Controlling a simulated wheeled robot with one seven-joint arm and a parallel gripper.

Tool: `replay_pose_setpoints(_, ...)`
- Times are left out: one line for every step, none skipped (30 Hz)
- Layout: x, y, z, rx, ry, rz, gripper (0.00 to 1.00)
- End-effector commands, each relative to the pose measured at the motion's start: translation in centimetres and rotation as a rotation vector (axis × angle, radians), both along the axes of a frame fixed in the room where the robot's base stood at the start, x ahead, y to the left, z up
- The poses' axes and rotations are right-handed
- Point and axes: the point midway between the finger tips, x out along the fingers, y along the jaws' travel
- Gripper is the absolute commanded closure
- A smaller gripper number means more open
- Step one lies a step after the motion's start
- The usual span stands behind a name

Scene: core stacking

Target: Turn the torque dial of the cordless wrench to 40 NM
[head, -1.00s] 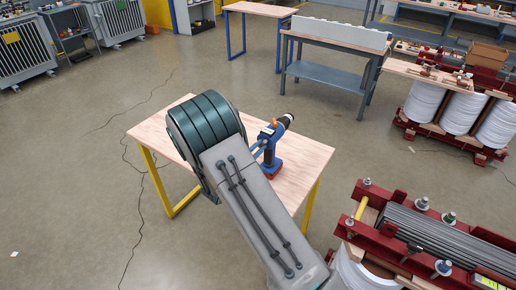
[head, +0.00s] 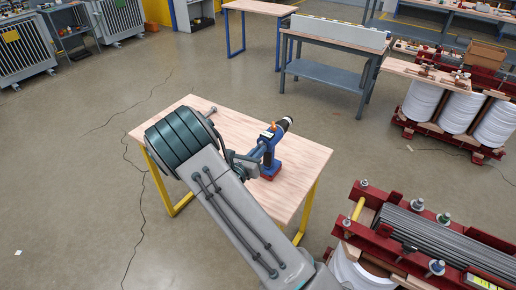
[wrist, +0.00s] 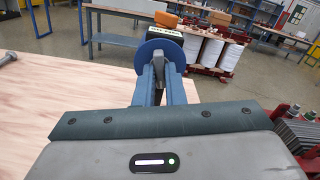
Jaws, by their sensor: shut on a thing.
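The cordless wrench (head: 269,158) stands upright on the wooden table, with a blue body, a black nose, an orange part on top and a red base. In the wrist view its round blue end (wrist: 158,50) faces me, with a dark label panel above it. The label is too small to read, and no dial marking is legible. My gripper (wrist: 161,70) is shut on the wrench's dial at this round end; the fingers cover most of the dial. In the head view my gripper is at the wrench's left side, partly hidden by my arm.
The wooden table (head: 296,170) with yellow legs is otherwise mostly clear. A metal bolt (head: 210,111) lies near its far left edge and shows in the wrist view (wrist: 8,58). A red-framed machine core (head: 420,235) stands at the lower right, close to the table.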

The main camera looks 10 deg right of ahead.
Motion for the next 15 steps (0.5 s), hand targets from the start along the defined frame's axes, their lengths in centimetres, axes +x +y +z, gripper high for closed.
replay_pose_setpoints(-0.02, 0.06, 0.32, -0.033, 0.032, 0.002, 1.00)
replay_pose_setpoints(-0.02, 0.06, 0.31, -0.053, 0.052, 0.003, 1.00)
replay_pose_setpoints(-0.03, 0.05, 0.31, -0.079, 0.078, 0.003, 1.00)
replay_pose_setpoints(-0.04, 0.05, 0.30, -0.097, 0.098, 0.004, 1.00)
replay_pose_setpoints(-0.04, 0.05, 0.30, -0.115, 0.117, 0.005, 1.00)
replay_pose_setpoints(-0.04, 0.04, 0.29, -0.139, 0.141, 0.005, 1.00)
replay_pose_setpoints(-0.05, 0.03, 0.28, -0.156, 0.158, 0.005, 1.00)
replay_pose_setpoints(-0.05, 0.01, 0.28, -0.175, 0.176, 0.006, 1.00)
replay_pose_setpoints(-0.05, 0.01, 0.28, -0.196, 0.197, 0.007, 1.00)
replay_pose_setpoints(-0.05, 0.01, 0.29, -0.211, 0.211, 0.007, 1.00)
replay_pose_setpoints(-0.03, 0.02, 0.30, -0.226, 0.226, 0.008, 1.00)
replay_pose_setpoints(-0.03, 0.03, 0.29, -0.245, 0.245, 0.008, 1.00)
replay_pose_setpoints(-0.03, 0.04, 0.27, -0.259, 0.258, 0.009, 1.00)
replay_pose_setpoints(-0.04, 0.04, 0.25, -0.271, 0.270, 0.010, 1.00)
replay_pose_setpoints(-0.03, 0.04, 0.23, -0.286, 0.286, 0.009, 1.00)
